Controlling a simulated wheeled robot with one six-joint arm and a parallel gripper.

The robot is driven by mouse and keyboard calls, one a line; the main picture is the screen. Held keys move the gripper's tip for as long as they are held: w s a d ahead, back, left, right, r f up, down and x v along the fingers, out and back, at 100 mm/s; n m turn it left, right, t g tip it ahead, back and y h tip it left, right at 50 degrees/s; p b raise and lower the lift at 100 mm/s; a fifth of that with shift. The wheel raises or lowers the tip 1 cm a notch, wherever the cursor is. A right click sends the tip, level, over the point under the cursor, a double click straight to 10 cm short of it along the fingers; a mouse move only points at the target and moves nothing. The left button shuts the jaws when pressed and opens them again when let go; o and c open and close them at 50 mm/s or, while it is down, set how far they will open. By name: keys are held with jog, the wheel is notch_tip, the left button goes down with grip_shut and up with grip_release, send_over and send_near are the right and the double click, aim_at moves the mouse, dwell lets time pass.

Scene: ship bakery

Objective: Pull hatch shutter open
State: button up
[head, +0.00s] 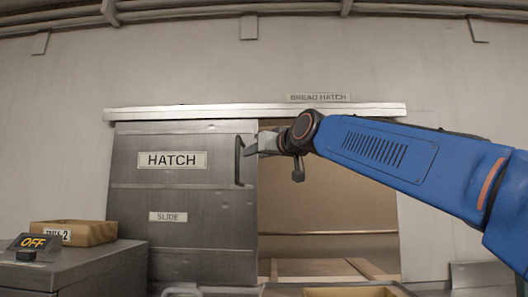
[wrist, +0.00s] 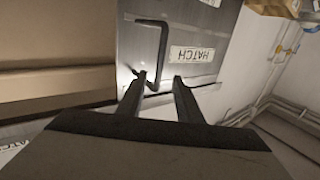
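The hatch shutter (head: 185,190) is a grey metal sliding panel with a "HATCH" label and a "SLIDE" label. It hangs under a pale rail (head: 250,111) and covers the left part; to its right the tan opening (head: 330,210) shows. A dark upright bar handle (head: 238,160) is at the shutter's right edge. My gripper (head: 250,147) is at the handle, reaching in from the right. In the wrist view, the fingers (wrist: 157,80) are apart, with one end of the handle (wrist: 162,50) seen between them. I cannot tell whether they touch it.
A "BREAD HATCH" sign (head: 318,97) is above the rail. Wooden boards (head: 315,267) lie low in the opening. Pipes (head: 200,10) run along the top.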

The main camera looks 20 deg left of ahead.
jog(key=shift+v, duration=1.9)
